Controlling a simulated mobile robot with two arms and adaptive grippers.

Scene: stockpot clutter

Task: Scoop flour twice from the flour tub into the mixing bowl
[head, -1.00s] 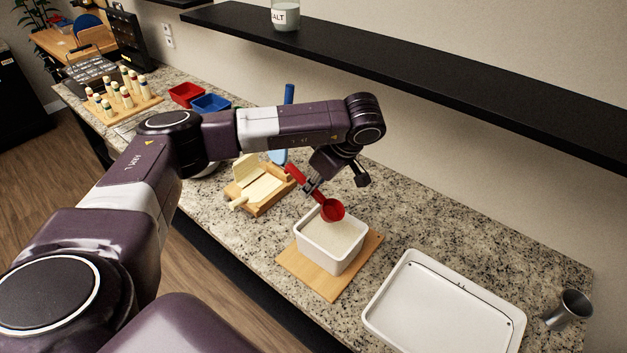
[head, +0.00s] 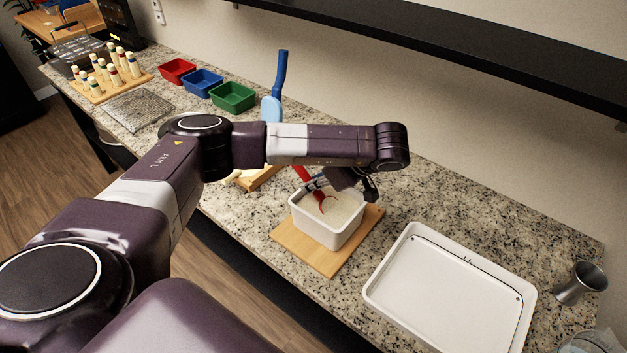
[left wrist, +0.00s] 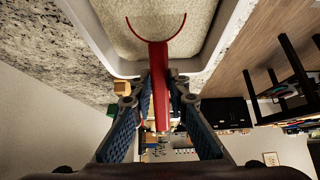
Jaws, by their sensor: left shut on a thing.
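The white flour tub (head: 318,233) stands on a wooden board and holds pale flour (head: 346,207). My left gripper (head: 316,183) is over the tub, shut on the handle of the red scoop (head: 327,204). The scoop's cup is down in the flour, with only a curved part of its red rim showing. In the left wrist view, the red handle (left wrist: 158,85) lies between the fingers and the cup is sunk in the flour (left wrist: 120,40). I cannot make out the mixing bowl; my arm covers part of the counter. My right gripper is out of view.
A white tray (head: 375,292) lies right of the board (head: 290,250), with a metal cup (head: 580,284) beyond it. Red (head: 177,71), blue (head: 203,83) and green (head: 233,96) bins line the back left. A black shelf (head: 440,45) runs along the wall.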

